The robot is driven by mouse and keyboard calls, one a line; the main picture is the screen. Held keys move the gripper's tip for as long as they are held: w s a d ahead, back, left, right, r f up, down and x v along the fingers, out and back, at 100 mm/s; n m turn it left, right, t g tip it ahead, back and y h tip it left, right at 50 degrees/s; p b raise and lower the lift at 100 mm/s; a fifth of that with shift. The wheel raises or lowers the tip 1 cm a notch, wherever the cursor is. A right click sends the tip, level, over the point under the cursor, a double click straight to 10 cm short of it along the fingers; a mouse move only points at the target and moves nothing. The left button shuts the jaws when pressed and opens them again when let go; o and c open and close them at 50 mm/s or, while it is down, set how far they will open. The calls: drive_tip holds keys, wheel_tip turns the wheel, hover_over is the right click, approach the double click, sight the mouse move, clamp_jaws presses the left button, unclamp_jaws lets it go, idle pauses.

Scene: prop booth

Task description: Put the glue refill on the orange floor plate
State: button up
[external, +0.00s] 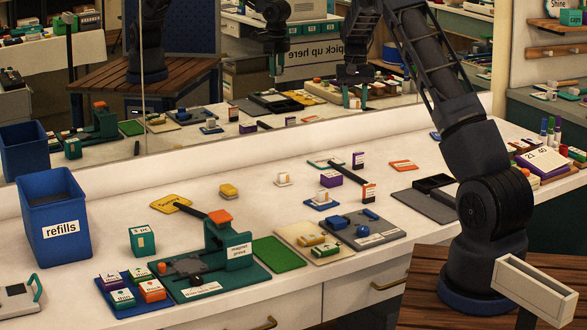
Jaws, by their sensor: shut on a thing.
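My gripper (355,97) hangs high over the back of the counter, in front of the mirror. Its teal fingers are shut on a small pale thing, mostly hidden between them and too small to identify; I cannot read a glue label on it. A small orange plate (403,165) with a pale label lies flat on the counter, below and to the right of my gripper. Nothing stands on it.
A blue refills bin (57,222) stands at the left. The green magnet press (225,248), small labelled boxes (152,290) and a grey tray (370,232) fill the front. A dark grey tray (425,200) lies in front of the orange plate. The mirror (200,110) repeats the scene.

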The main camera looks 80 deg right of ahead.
sight(404, 165)
drive_tip(key=s+d+m, duration=0.3)
drive_tip(key=s+d, duration=0.7)
drive_tip(key=s, duration=0.5)
wheel_tip(404, 165, down, 20)
drive_tip(key=shift+r, duration=0.1)
drive_tip(key=o, duration=1)
drive_tip(key=shift+c, duration=0.2)
wheel_tip(404, 165, up, 12)
